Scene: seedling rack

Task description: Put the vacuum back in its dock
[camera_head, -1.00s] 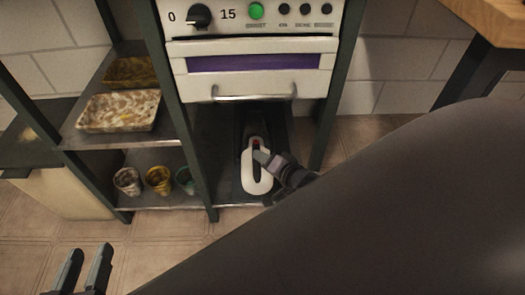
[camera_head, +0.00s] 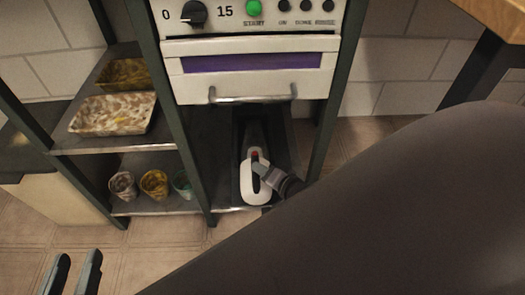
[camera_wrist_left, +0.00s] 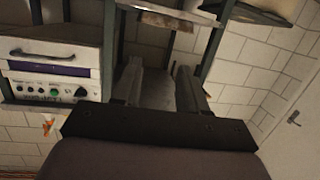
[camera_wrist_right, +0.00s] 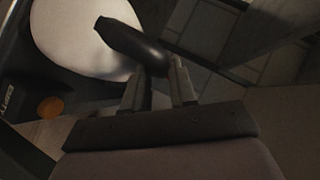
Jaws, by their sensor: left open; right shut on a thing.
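The vacuum (camera_head: 247,190) is a white hand-held body with a looped handle, a red spot on top and a dark nozzle pointing back. It is in the lower bay under the oven. My right gripper (camera_head: 265,171) is shut on its handle; the arm hides part of the jaws. The right wrist view shows the white body (camera_wrist_right: 75,35) and a dark handle part at the fingertips (camera_wrist_right: 158,75). A dark upright panel (camera_head: 280,140) is behind the nozzle; I cannot tell whether it is the dock or whether they touch. My left gripper (camera_head: 77,265) is open and empty, lower left.
The oven (camera_head: 250,70) is directly above the vacuum, its bar handle (camera_head: 253,99) sticking out. Rack posts (camera_head: 188,150) flank the bay. Left shelves hold trays (camera_head: 112,114) and several cups (camera_head: 154,184). A wooden tabletop (camera_head: 500,20) is upper right. Tiled floor in front is clear.

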